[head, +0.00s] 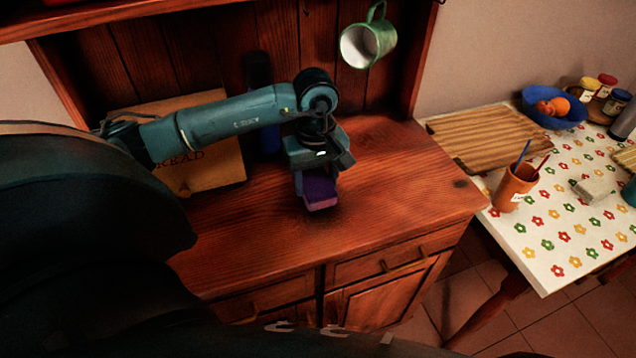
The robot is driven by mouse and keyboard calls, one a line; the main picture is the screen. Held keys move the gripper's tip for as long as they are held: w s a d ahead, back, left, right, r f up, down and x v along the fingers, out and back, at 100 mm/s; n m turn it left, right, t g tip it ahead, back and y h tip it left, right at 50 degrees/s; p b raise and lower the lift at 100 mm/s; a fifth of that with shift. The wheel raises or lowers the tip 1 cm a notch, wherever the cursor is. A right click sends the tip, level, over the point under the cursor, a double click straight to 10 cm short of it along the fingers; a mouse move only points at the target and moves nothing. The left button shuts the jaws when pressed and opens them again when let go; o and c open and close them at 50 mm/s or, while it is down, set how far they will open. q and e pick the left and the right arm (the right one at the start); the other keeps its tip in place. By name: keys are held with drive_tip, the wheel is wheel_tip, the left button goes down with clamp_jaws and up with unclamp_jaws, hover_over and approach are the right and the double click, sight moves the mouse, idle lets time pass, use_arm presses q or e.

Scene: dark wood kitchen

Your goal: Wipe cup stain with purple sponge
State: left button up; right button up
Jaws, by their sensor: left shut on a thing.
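My left gripper (317,177) is shut on the purple sponge (320,193) and points down over the middle of the wooden counter. The sponge is at or just above the counter top; I cannot tell if it touches. A dark, blurred patch (322,221) shows on the wood just in front of the sponge; I cannot tell if it is stain or shadow. A small dark mark (460,183) lies near the counter's right end. A green cup (382,38) with a pale inside hangs above the counter. My right gripper is not in view.
A wooden bread box (215,165) and a dark blue bottle (267,140) stand at the counter's back left, partly behind my arm. The counter's right part (410,165) is mostly clear. A table with a flowered cloth (545,250) stands to the right.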

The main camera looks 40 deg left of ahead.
use_arm(q)
drive_tip(key=shift+r+p, duration=1.15)
drive_tip(key=shift+r, duration=1.25)
